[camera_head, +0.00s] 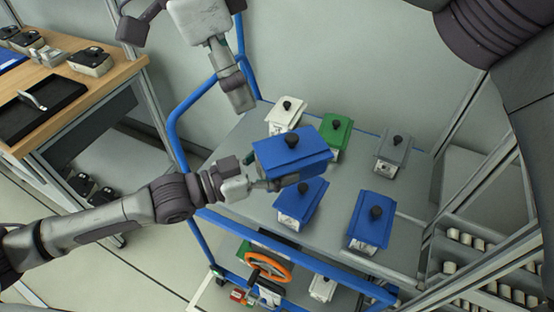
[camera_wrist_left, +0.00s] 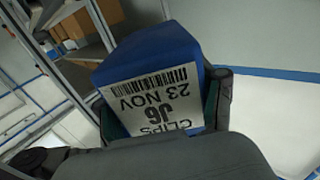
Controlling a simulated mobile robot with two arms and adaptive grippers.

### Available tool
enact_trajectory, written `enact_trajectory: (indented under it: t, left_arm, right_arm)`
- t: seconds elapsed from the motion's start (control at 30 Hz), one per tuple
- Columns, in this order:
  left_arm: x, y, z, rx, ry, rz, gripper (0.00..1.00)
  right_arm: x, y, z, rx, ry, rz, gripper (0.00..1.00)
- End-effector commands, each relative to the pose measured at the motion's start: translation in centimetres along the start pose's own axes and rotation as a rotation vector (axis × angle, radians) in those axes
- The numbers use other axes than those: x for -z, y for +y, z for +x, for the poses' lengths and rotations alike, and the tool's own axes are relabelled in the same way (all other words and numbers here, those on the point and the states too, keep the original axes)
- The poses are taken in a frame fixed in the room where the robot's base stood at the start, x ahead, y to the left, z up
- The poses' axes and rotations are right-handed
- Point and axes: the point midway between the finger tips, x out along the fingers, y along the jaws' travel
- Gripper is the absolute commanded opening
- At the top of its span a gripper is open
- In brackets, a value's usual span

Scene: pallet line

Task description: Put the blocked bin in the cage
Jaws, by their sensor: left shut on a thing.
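My left gripper (camera_head: 268,184) is shut on a blue bin (camera_head: 295,152) and holds it above a grey deck (camera_head: 240,150). In the left wrist view the bin (camera_wrist_left: 150,50) sits between the fingers, its white label upside down, reading CLIPS, J6, 23 NOV. Its contents are hidden. My right gripper (camera_head: 235,92) hangs at the top, apart from the bins; its finger opening is unclear. I cannot tell which structure is the cage; blue rails (camera_head: 180,140) frame the deck.
Two more blue bins (camera_head: 303,198) (camera_head: 373,215), a white bin (camera_head: 285,115), a green bin (camera_head: 336,130) and a grey bin (camera_head: 394,148) stand on the deck. An orange handwheel (camera_head: 270,265) is below. A wooden bench (camera_head: 105,80) is left, a rack (camera_head: 490,255) right.

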Motion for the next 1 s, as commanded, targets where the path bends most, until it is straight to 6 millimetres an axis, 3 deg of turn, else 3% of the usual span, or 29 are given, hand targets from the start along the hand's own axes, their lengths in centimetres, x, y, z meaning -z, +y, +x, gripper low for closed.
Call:
enact_trajectory:
  t: [0.47, 1.0]
  left_arm:
    - [0.3, -0.4, -0.7, -0.102, 0.002, 0.01, 0.07]
    - [0.1, -0.7, -2.8, -0.38, 0.005, 0.004, 0.07]
  right_arm:
    - [0.0, 0.0, 0.0, 0.0, 0.0, 0.0, 1.0]
    - [0.0, 0.0, 0.0, 0.0, 0.0, 0.0, 1.0]
